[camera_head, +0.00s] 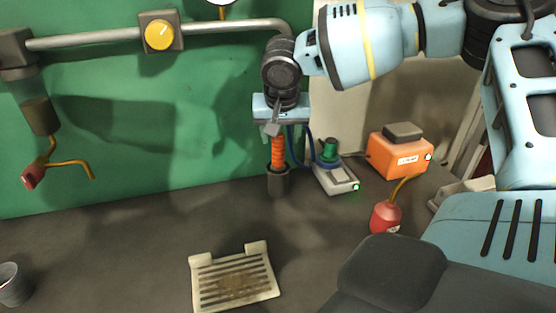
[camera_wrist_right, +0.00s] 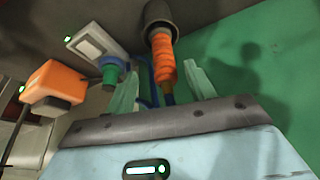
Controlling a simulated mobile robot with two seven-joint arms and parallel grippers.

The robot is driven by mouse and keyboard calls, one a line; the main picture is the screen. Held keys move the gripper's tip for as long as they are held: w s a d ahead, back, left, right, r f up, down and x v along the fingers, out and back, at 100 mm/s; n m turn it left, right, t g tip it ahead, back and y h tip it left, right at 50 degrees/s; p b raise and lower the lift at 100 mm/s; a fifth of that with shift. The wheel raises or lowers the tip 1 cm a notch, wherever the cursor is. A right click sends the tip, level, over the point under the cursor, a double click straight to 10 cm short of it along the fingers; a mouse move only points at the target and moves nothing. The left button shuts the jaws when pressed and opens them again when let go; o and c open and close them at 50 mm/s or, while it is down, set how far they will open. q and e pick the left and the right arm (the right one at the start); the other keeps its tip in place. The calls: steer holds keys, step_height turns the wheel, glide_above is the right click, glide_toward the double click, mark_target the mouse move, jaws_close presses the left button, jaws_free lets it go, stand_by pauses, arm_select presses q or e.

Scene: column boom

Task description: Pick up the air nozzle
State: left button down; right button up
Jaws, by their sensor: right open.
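What looks like the air nozzle (camera_head: 278,150), with an orange ribbed grip, stands upright in a dark cup-shaped holder (camera_head: 278,184) by the green wall. It also shows in the right wrist view (camera_wrist_right: 163,58), its dark end toward the gripper. My right gripper (camera_head: 281,128) is just above it, pointing down. In the right wrist view the gripper (camera_wrist_right: 161,72) is open, a pale finger on each side of the nozzle's line. Whether the fingers overlap the grip in depth is unclear. A blue hose (camera_head: 306,146) runs beside it. My left gripper is out of view.
Right of the holder are a grey device with a green knob (camera_head: 329,150), an orange box (camera_head: 400,150) and a red bottle with a bent spout (camera_head: 386,217). A slotted tray (camera_head: 232,284) lies in front. A pipe (camera_head: 215,28) crosses the wall; a cup (camera_head: 11,285) stands left.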

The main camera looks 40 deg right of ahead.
mark_target(278, 142)
steer(key=w+f, duration=0.1)
steer(key=w+d+f, duration=0.1)
steer(key=f, duration=0.1)
steer(key=shift+w+d+f, duration=0.1)
steer(key=shift+d+f, duration=0.1)
steer(key=shift+f, duration=0.1)
steer(key=shift+w+d+f, duration=0.1)
steer(key=shift+f, duration=0.25)
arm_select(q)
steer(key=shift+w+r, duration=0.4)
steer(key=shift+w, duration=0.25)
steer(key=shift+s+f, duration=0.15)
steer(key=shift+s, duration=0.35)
arm_select(e)
steer(key=c, duration=1.2)
steer(key=shift+o, duration=0.2)
steer(key=shift+r, duration=0.2)
